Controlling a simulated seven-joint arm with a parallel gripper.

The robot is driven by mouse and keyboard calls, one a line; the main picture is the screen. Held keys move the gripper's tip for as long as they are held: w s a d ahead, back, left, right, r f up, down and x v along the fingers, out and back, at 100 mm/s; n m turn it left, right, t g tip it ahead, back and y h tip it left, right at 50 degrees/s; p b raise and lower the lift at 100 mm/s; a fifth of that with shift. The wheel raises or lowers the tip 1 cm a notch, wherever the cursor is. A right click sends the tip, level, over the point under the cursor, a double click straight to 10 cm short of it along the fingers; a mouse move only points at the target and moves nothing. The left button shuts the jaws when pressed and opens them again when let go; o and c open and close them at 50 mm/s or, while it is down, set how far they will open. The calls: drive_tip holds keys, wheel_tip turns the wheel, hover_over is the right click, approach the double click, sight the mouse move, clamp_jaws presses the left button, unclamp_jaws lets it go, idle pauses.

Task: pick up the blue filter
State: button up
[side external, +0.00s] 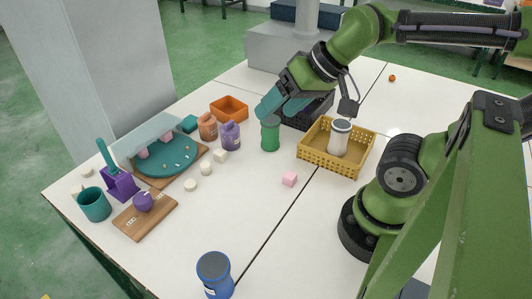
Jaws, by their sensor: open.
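The blue filter (214,277) is a blue cylinder with a grey-blue top, standing upright at the table's front edge, partly cut off by the bottom of the picture. My gripper (268,108) has teal fingers and is open. It is far behind the blue filter, just above or beside a green cylinder (270,134); I cannot tell whether they touch. A similar white cylinder with a grey top (339,138) stands in a yellow basket (318,153).
To the left are a wooden board (157,220), a teal cup (94,205), a purple holder (121,184), bottles (231,135) and a teal round tray (172,167). The table between the cube and the blue filter is clear.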

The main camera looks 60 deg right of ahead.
drive_tip(key=shift+o, duration=1.3)
drive_tip(key=n+g+h, duration=0.2)
drive_tip(key=g, duration=0.5)
hover_over(212, 264)
wheel_tip(212, 264, down, 4)
wheel_tip(212, 264, down, 11)
drive_tip(key=shift+f, duration=0.2)
drive_tip(key=f, duration=0.5)
drive_tip(key=shift+s, duration=0.2)
